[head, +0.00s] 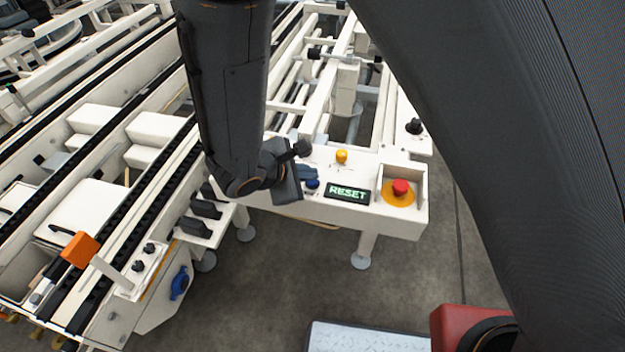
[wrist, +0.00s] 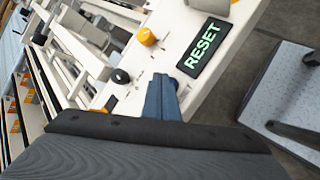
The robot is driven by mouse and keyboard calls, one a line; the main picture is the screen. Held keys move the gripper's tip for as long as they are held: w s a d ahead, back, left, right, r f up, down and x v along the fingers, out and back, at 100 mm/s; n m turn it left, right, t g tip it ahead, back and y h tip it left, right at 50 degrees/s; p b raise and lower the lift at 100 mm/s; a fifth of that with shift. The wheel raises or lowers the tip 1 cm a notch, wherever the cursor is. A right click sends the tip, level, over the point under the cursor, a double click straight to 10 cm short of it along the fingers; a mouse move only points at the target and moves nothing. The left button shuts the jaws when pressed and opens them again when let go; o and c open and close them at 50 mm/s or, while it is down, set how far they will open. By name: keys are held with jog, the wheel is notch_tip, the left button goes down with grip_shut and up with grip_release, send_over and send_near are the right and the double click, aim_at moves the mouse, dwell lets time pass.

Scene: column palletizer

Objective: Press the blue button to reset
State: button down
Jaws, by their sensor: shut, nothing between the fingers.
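The blue button (head: 312,184) is on the white control panel (head: 335,212), just left of the lit green RESET display (head: 347,193). My gripper (head: 308,172) is shut and empty, with its blue-grey fingers close beside the button in the head view. In the wrist view the shut fingers (wrist: 162,90) point down at the panel, left of the RESET display (wrist: 203,47). There the fingers hide most or all of the button. I cannot tell whether they touch it.
A yellow button (head: 341,156) stands behind the display, and a red emergency stop (head: 400,187) on a yellow base is to its right. A black knob (wrist: 120,76) is left of my fingers in the wrist view. White conveyor frames fill the left; grey floor lies in front.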

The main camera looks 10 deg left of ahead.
aim_at(309, 184)
jog(key=shift+f+b, duration=0.4)
dwell(0.4)
jog(key=shift+r, duration=0.15)
jog(key=shift+r+p, duration=0.45)
jog(key=shift+r, duration=0.25)
notch_tip(309, 184, up, 5)
jog(key=p, duration=0.3)
dwell(0.5)
dwell(0.5)
